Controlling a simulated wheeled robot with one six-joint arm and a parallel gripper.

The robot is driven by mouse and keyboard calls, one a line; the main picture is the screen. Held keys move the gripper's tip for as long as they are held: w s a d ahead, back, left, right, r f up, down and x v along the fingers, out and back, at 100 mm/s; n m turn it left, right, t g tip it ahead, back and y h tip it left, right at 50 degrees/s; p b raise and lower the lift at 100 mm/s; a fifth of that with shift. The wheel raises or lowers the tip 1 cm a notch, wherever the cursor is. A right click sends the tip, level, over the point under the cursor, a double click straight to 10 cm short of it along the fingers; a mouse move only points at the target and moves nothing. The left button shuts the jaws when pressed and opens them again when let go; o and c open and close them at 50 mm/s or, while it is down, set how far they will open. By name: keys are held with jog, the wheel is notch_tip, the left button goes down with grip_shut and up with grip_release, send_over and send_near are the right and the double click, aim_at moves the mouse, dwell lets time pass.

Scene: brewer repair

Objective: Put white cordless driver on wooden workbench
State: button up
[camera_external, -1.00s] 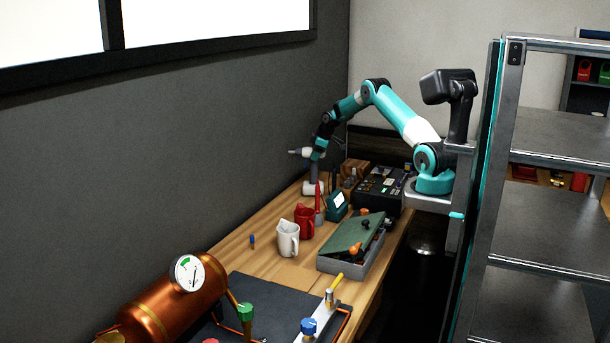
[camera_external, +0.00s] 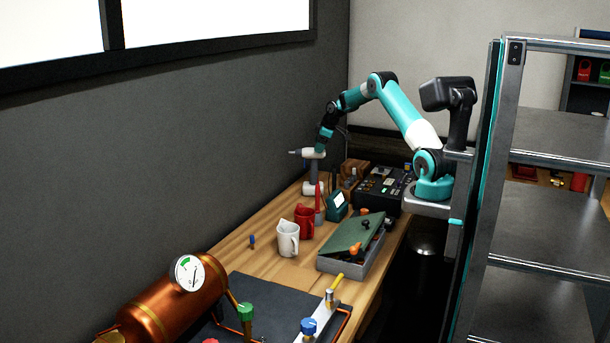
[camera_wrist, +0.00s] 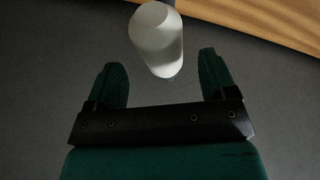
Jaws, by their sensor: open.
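The white cordless driver (camera_external: 313,172) stands upright on its base at the far end of the wooden workbench (camera_external: 266,262), near the grey wall. It has a white head, a grey handle and a white foot. My gripper (camera_external: 320,147) is at the back of its head, slightly above it. In the wrist view, the driver's rounded white body (camera_wrist: 157,40) lies ahead of my open gripper (camera_wrist: 163,78), beyond and between the spread fingertips. The fingers do not appear to touch it.
An open toolbox (camera_external: 352,248) sits along the bench's right edge. A metal shelf (camera_external: 545,195) stands at right.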

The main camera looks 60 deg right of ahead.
jog(key=b+v, duration=0.2)
jog(key=v, duration=0.5)
jog(key=s+a+r+g+y, duration=0.1)
jog(key=s+a+r, duration=0.15)
jog(key=a, duration=0.85)
jog(key=s+a+r+n+y, duration=0.1)
jog(key=s+a+r, duration=0.15)
jog(key=a, duration=0.85)
jog(key=s+a+r+g+y, duration=0.1)
jog(key=s+a, duration=0.3)
jog(key=a, duration=0.7)
jog(key=s+a+g, duration=0.1)
jog(key=s+a, duration=0.3)
jog(key=s, duration=0.4)
jog(key=s+a+f+g, duration=0.1)
jog(key=s+a, duration=0.4)
jog(key=s, duration=0.3)
jog(key=s+a+f+n+y, duration=0.1)
jog(key=s+a, duration=0.4)
jog(key=s, duration=0.3)
jog(key=shift+s+f+g, duration=0.2)
jog(key=shift+s+g, duration=0.15)
jog(key=shift+g, duration=0.05)
notch_tip(320, 180, down, 2)
jog(key=shift+f+b, duration=0.1)
jog(key=shift+b, duration=0.8)
